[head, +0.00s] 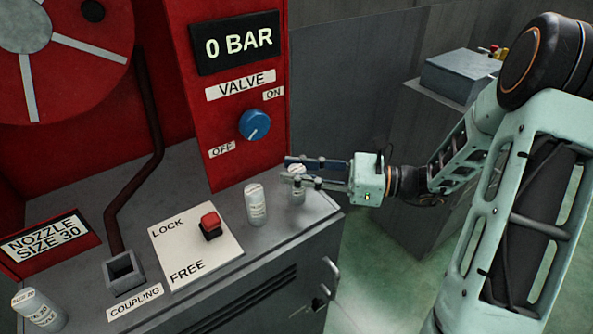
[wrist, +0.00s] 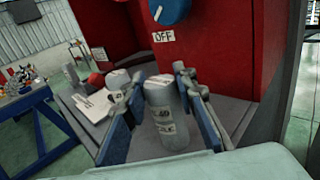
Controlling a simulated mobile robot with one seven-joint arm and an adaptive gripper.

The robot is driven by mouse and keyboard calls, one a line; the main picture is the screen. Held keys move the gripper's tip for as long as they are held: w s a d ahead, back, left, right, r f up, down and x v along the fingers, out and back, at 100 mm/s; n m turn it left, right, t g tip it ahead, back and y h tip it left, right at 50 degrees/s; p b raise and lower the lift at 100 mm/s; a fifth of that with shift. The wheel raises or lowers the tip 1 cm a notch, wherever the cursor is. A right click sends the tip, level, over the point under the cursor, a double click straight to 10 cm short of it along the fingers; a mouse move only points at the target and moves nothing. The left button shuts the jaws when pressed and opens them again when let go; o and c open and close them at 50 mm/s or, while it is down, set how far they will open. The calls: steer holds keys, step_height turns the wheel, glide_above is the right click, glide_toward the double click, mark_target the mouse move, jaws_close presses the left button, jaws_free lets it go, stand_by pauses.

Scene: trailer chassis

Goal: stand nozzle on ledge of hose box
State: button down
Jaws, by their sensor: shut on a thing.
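My gripper (head: 290,170) reaches in from the right and is shut on a pale grey cylindrical nozzle (head: 298,191) at the right end of the hose box's grey ledge (head: 225,205). In the wrist view the held nozzle (wrist: 165,118) is between the two fingers, close to upright, with dark lettering on its side. I cannot tell whether its base touches the ledge. A second nozzle (head: 256,204) stands upright on the ledge just left of it. A third nozzle (head: 38,308) stands at the near left, beside the square coupling socket (head: 122,272).
The red panel (head: 205,110) with the blue valve knob (head: 254,124) rises close behind the gripper; its display reads 0 BAR. A red button (head: 210,222) sits on the LOCK/FREE plate (head: 185,240). A sign (head: 45,236) reads NOZZLE SIZE 30. A grey cabinet (head: 425,165) stands at right.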

steer(key=c, duration=1.6)
jaws_free()
steer(key=shift+f, duration=0.1)
steer(key=shift+r, duration=0.2)
steer(key=d, duration=0.4)
steer(key=s+d, duration=0.1)
steer(key=d, duration=0.3)
steer(key=s+d, duration=0.1)
steer(key=d, duration=0.2)
steer(key=shift+s+d, duration=0.2)
steer(key=shift+d, duration=0.2)
